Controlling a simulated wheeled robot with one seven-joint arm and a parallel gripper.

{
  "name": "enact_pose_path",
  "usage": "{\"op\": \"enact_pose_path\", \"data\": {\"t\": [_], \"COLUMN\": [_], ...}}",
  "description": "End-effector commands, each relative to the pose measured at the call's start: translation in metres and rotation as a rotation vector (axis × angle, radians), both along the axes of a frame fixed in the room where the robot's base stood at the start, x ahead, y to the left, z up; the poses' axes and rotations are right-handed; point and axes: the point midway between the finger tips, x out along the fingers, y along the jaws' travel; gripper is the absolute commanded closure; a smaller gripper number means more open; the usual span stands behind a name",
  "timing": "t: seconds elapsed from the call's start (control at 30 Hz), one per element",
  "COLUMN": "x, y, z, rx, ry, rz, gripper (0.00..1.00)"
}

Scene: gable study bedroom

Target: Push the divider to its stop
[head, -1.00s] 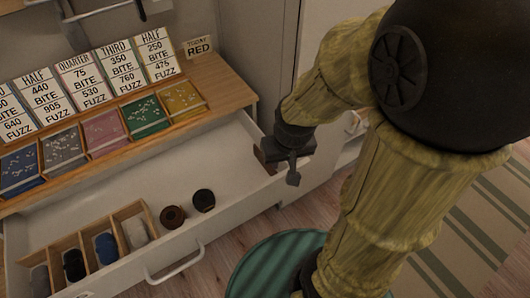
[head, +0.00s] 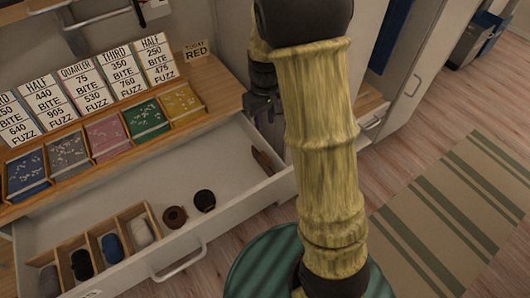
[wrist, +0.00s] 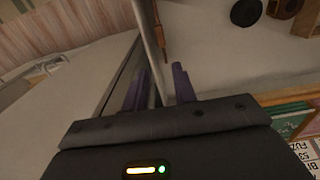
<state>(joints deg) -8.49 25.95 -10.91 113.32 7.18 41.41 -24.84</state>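A thin brown wooden piece (head: 262,161), which may be the divider, lies inside the open drawer (head: 232,172) against its right end. In the wrist view it is a narrow brown strip (wrist: 163,42) beside the drawer's pale wall edge (wrist: 150,25). My gripper (head: 262,103) is above the drawer's back right corner, partly hidden by my arm. In the wrist view its two purple fingers (wrist: 161,85) stand apart, with the wall edge showing between them. The brown piece is beyond the fingertips; I see no contact with it.
Dark and brown round spools (head: 204,200) stand in the drawer's middle. A wooden compartment box (head: 128,214) with several rolls fills its front left. Coloured trays (head: 147,118) and price cards line the counter. The drawer floor between the spools and the right end is clear.

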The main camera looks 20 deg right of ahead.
Motion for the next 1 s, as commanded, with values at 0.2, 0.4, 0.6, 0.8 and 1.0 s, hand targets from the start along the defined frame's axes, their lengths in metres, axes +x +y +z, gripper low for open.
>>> {"op": "enact_pose_path", "data": {"t": [0.2, 0.4, 0.6, 0.8, 1.0], "x": [0.0, -0.001, -0.002, -0.001, -0.001], "y": [0.0, 0.0, 0.0, 0.0, 0.0], "z": [-0.005, -0.029, -0.064, -0.099, -0.134], "rx": [0.0, 0.001, -0.001, 0.001, 0.0], "ry": [0.001, 0.004, 0.005, 0.004, 0.003], "rz": [-0.001, -0.001, -0.002, -0.002, -0.002], "gripper": [0.73, 0.73, 0.73, 0.73, 0.73]}}
